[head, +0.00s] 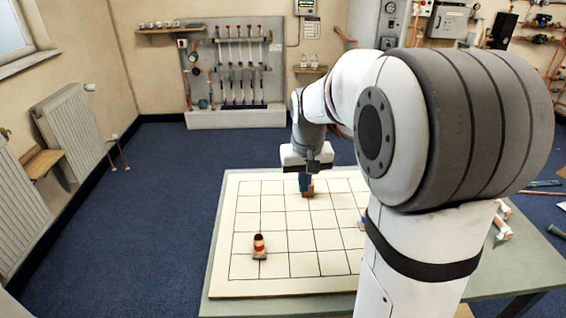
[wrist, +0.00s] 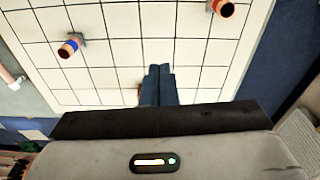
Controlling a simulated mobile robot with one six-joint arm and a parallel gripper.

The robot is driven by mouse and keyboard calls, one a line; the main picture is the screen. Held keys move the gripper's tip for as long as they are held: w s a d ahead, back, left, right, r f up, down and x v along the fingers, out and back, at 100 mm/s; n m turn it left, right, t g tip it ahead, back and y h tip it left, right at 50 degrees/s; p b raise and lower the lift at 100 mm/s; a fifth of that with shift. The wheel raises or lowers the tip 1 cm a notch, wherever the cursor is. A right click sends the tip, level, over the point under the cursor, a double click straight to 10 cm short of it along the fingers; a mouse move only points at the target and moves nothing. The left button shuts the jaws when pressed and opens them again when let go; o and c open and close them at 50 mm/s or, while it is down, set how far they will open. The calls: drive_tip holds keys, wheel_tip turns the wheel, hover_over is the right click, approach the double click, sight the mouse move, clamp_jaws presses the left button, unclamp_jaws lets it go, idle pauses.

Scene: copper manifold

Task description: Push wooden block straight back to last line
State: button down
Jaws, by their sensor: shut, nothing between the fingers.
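The wooden block (head: 308,192) is a small brown block on the white gridded board (head: 234,270), near the board's back edge in the middle columns. My gripper (head: 305,187) is shut and empty, pointing down right at the block. Its blue fingers overlap the block in the head view, so I cannot tell whether they touch it. In the wrist view the shut fingers (wrist: 158,90) cover most of that spot; only a small brown sliver shows beside them, too little to tell for sure.
The board's left columns are otherwise clear.

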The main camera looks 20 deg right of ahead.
drive_tip(key=w+d+f+m+g, duration=0.1)
drive_tip(key=w+d+f, duration=0.25)
drive_tip(key=w, duration=0.25)
drive_tip(key=w+d+f, duration=0.3)
drive_tip(key=w+f, duration=0.2)
drive_tip(key=w, duration=0.1)
drive_tip(key=f, duration=1)
drive_tip(key=shift+s+d, duration=0.15)
drive_tip(key=shift+d, duration=0.1)
drive_tip(key=shift+w+d+p, duration=0.25)
drive_tip(key=shift+w+p, duration=0.05)
drive_tip(key=shift+w, duration=0.95)
drive_tip(key=shift+w+d, duration=0.15)
drive_tip(key=shift+w, duration=0.65)
